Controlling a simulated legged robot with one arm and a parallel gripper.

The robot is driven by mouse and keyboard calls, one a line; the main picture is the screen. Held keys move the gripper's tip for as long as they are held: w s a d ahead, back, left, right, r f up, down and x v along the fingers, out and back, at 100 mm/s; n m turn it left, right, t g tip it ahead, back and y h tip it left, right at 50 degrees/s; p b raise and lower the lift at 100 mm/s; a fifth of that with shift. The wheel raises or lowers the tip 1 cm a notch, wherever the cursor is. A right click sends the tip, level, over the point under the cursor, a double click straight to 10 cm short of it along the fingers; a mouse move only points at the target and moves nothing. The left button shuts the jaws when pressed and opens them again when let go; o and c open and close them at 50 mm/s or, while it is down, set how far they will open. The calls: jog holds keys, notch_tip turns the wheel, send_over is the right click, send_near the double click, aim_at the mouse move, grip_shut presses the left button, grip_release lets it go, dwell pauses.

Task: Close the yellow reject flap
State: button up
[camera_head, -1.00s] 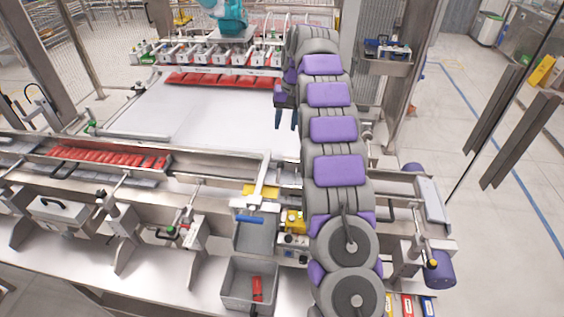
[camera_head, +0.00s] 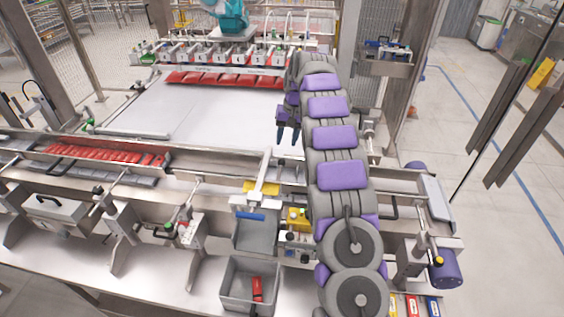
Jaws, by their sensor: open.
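A grey bin (camera_head: 232,291) with a red pack (camera_head: 257,288) stands below the chute. A yellow box (camera_head: 298,219) is right of the chute, beside my arm. Red packs (camera_head: 105,154) lie in the left channel. The white belt (camera_head: 215,115) is mostly clear.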

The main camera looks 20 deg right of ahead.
aim_at(282, 160)
jog(key=f, duration=0.3)
jog(key=f+b, duration=0.1)
jog(key=f, duration=0.2)
jog(key=a+f, duration=0.1)
jog(key=f, duration=0.2)
jog(key=shift+w+a+f+b, duration=0.1)
jog(key=shift+w+f+b, duration=0.1)
jog(key=shift+w+b, duration=0.1)
grip_shut()
